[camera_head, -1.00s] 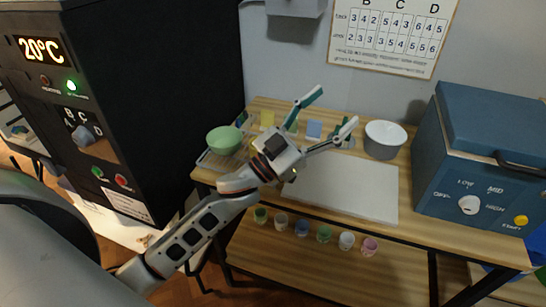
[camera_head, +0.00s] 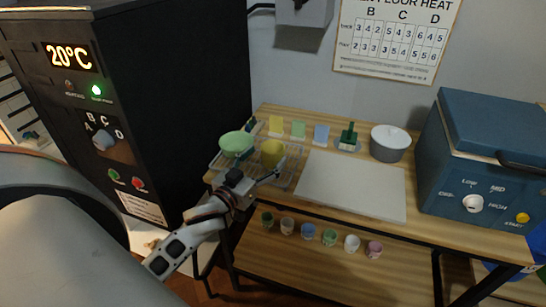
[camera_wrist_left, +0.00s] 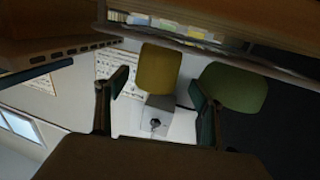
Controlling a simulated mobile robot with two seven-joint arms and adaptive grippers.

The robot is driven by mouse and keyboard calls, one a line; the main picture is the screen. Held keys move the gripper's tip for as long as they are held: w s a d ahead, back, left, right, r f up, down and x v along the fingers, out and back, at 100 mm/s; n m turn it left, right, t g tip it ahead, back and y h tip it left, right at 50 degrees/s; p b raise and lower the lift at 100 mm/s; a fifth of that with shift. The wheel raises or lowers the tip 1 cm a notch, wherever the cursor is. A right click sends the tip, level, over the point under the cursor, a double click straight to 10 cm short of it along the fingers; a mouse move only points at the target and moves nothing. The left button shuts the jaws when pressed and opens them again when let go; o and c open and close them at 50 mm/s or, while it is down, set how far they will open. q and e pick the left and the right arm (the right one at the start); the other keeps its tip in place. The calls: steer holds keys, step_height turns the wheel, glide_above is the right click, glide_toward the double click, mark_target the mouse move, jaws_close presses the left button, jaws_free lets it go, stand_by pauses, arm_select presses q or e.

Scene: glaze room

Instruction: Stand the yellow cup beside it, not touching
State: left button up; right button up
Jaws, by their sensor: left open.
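The yellow cup (camera_head: 271,153) stands on a wire rack (camera_head: 291,178) at the left of the table, just right of the green bowl (camera_head: 236,143). A narrow gap shows between cup and bowl. My left gripper (camera_head: 262,163) is open, low in front of the cup, with one finger reaching past its right side. In the left wrist view, the yellow cup (camera_wrist_left: 159,68) shows between the two spread fingers (camera_wrist_left: 158,92), and the green bowl (camera_wrist_left: 234,88) shows by the right-hand finger. I cannot tell whether a finger touches either. My right gripper is not in view.
A white board (camera_head: 352,184) lies right of the rack. A black kiln (camera_head: 180,100) closes the left; a blue box (camera_head: 485,165) stands right. Small cups (camera_head: 308,232) line the lower shelf.

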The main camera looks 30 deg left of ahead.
arm_select(q)
steer(key=w, duration=0.4)
steer(key=shift+d+f, duration=0.1)
steer(key=shift+d, duration=0.05)
steer(key=shift+c, duration=0.2)
steer(key=c, duration=1.4)
steer(key=shift+o, duration=0.2)
